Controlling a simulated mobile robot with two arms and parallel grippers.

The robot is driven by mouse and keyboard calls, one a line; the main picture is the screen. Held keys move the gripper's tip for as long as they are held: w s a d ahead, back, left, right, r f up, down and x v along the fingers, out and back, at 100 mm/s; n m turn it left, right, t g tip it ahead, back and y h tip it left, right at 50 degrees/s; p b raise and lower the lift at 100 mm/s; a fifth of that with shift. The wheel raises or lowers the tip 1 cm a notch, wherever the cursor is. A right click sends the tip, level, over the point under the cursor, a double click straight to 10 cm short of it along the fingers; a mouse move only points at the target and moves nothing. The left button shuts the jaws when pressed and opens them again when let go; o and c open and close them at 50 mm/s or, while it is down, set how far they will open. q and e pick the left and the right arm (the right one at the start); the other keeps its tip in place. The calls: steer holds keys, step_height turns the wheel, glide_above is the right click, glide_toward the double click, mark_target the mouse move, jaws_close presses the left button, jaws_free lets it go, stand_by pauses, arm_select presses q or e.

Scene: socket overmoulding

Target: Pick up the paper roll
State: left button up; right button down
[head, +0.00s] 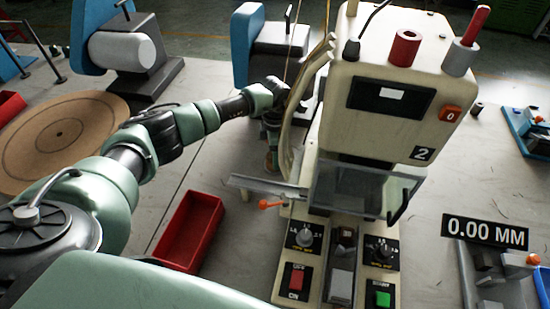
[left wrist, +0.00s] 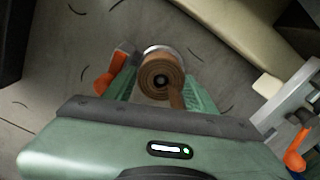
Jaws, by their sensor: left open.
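A brown paper roll (left wrist: 161,78) with a dark centre hole shows end-on in the left wrist view, with a pale rim behind it. In the head view a small brownish part of it (head: 271,160) shows below my left gripper (head: 270,133), beside the cream machine. My left gripper is open, and in the left wrist view its green fingers (left wrist: 159,92) lie on either side of the roll. I cannot tell whether they touch it. My right gripper is in neither view.
The cream machine (head: 385,110) with a clear guard stands close to the right of my left gripper. An orange-tipped lever (head: 270,204) sits just below. A red bin (head: 190,230) and a round brown disc (head: 60,138) lie left. A blue machine (head: 250,45) stands behind.

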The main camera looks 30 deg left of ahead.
arm_select(q)
steer(key=shift+f, duration=0.1)
steer(key=c, duration=1)
steer(key=shift+c, duration=0.2)
